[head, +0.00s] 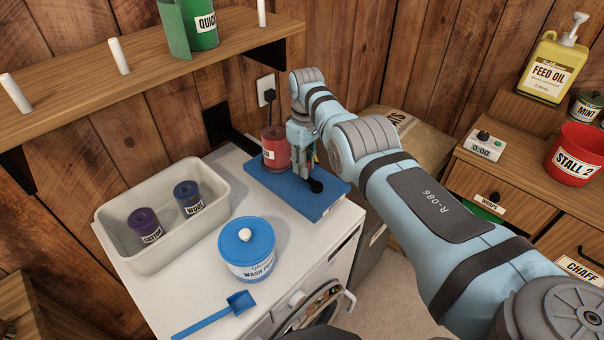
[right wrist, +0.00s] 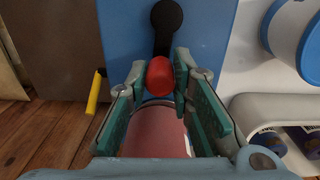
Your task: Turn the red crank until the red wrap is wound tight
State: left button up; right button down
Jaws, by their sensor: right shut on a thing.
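The red wrap (head: 275,148) stands as a roll on a blue winder base (head: 292,188) on top of the white machine. In the right wrist view the red wrap (right wrist: 152,138) shows large below the red crank knob (right wrist: 160,77). A black crank arm (right wrist: 165,30) runs from the knob up to a round black end, which also shows in the head view (head: 316,186). My right gripper (head: 304,172) points down beside the wrap, its fingers shut on the red knob. In the head view the gripper hides the knob. My left gripper is in neither view.
A white tray (head: 112,222) holding a purple and a blue roll, a wash powder tub (head: 247,250) and a blue scoop (head: 215,314) share the machine top. A wooden shelf (head: 150,65) runs above. Drawers with a red pot (head: 575,150) stand at right.

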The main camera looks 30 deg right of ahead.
jog(key=m+b, duration=0.1)
jog(key=d+m+b, duration=0.1)
jog(key=m, duration=0.1)
jog(key=shift+f, duration=0.3)
jog(key=shift+s+d+r+m, duration=0.1)
jog(key=shift+d+m, duration=0.3)
jog(key=shift+m, duration=0.5)
jog(key=shift+s+d+r+m, duration=0.1)
jog(key=shift+d+m, duration=0.05)
jog(key=shift+m, duration=0.25)
jog(key=shift+s+d+r+m+p, duration=0.15)
jog(key=shift+d+m+p, duration=0.15)
jog(key=shift+m+p, duration=0.45)
jog(key=m+p, duration=0.1)
jog(key=d+m+p, duration=0.1)
jog(key=m+p, duration=0.1)
jog(key=s+m+p, duration=0.1)
jog(key=shift+d+r+m, duration=0.1)
jog(key=shift+d+m, duration=0.15)
jog(key=shift+m, duration=0.1)
pick_arm(q)
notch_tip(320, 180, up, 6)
jog(key=p, duration=0.3)
pick_arm(e)
jog(key=shift+s+d+f+m, duration=0.15)
jog(key=shift+s+m, duration=0.05)
jog(key=shift+m, duration=0.5)
jog(key=shift+s+d+f+m, duration=0.1)
jog(key=shift+s+d+m, duration=0.05)
jog(key=shift+m, duration=0.55)
